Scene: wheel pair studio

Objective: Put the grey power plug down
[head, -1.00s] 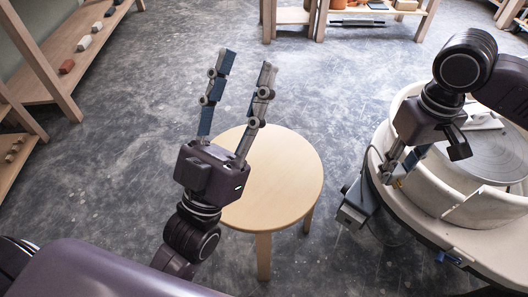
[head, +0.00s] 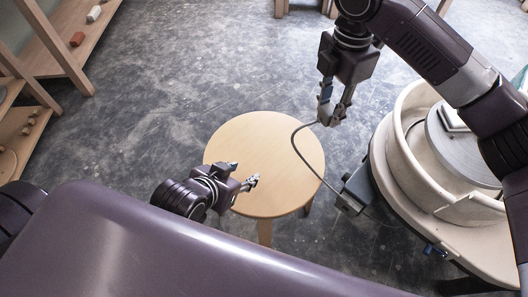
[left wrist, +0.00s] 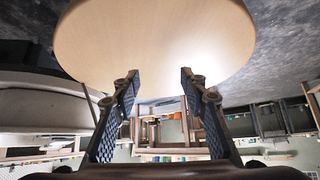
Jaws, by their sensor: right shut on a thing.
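My right gripper (head: 332,116) is shut in the head view, above the floor between the round wooden stool (head: 262,138) and the pottery wheel (head: 412,211). The grey power plug is between its fingertips and mostly hidden by them. A dark grey cable (head: 293,143) leaves the fingertips, bows left over the stool's right part and runs down to a grey box (head: 352,187) on the wheel's side. My left gripper (head: 246,173) is open and empty near the stool's front edge. In the left wrist view its fingers (left wrist: 160,76) are apart, with the stool top (left wrist: 155,40) beyond.
The pottery wheel's pale splash basin (head: 400,125) stands at the right, close to my right arm. Wooden shelves (head: 60,45) with small blocks line the left side. The stool top is bare. Open grey floor (head: 170,110) lies left of the stool.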

